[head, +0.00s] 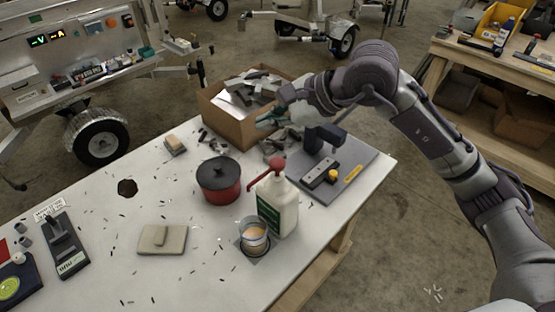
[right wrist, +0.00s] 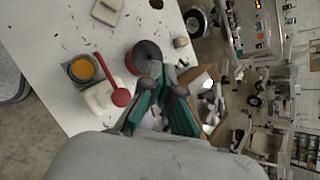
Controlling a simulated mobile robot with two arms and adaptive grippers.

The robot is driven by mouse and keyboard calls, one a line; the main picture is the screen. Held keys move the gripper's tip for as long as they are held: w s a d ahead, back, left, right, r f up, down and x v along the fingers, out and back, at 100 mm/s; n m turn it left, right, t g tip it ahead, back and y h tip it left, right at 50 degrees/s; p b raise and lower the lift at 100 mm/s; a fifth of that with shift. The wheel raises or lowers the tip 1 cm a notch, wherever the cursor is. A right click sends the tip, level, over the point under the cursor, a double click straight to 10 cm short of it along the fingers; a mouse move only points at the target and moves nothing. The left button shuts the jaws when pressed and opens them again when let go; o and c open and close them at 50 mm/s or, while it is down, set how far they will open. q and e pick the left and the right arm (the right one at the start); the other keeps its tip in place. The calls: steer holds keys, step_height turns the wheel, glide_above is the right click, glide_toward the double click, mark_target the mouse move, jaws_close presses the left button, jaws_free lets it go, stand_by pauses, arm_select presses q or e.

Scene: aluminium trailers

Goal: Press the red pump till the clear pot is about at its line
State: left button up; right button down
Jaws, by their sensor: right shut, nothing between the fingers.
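The white pump bottle (head: 279,209) with a green label stands on the table; its red pump head (head: 272,171) has a spout pointing left. The red pump also shows in the right wrist view (right wrist: 121,97). The clear pot (head: 254,238) stands below the spout on a dark square pad and holds some orange-tan liquid; it also shows in the right wrist view (right wrist: 82,69). Its line is too small to make out. My right gripper (head: 264,121) is shut and empty, above the table behind the pump and near the cardboard box. My left gripper is out of view.
A red pot with a dark lid (head: 218,180) stands left of the bottle. A cardboard box (head: 228,118) of metal pieces is behind it. A grey plate (head: 352,178) with a black stand is at the right. A beige pad (head: 162,239) lies front left. Small dark bits are scattered about.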

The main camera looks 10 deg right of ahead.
mark_target(280, 163)
steer(key=shift+w+d+r+t+h, duration=0.15)
steer(key=shift+w+d+h, duration=0.15)
steer(key=shift+d, duration=0.3)
steer(key=shift+w+d+f+t+h, duration=0.1)
steer(key=shift+w+d+t+h, duration=0.05)
steer(key=shift+d+h, duration=0.35)
step_height(280, 163, down, 8)
steer(key=b, duration=0.4)
steer(key=shift+b, duration=0.4)
steer(key=shift+f+b, duration=0.3)
steer(key=shift+f, duration=0.1)
steer(key=shift+f+b, duration=0.4)
steer(key=shift+b, duration=0.25)
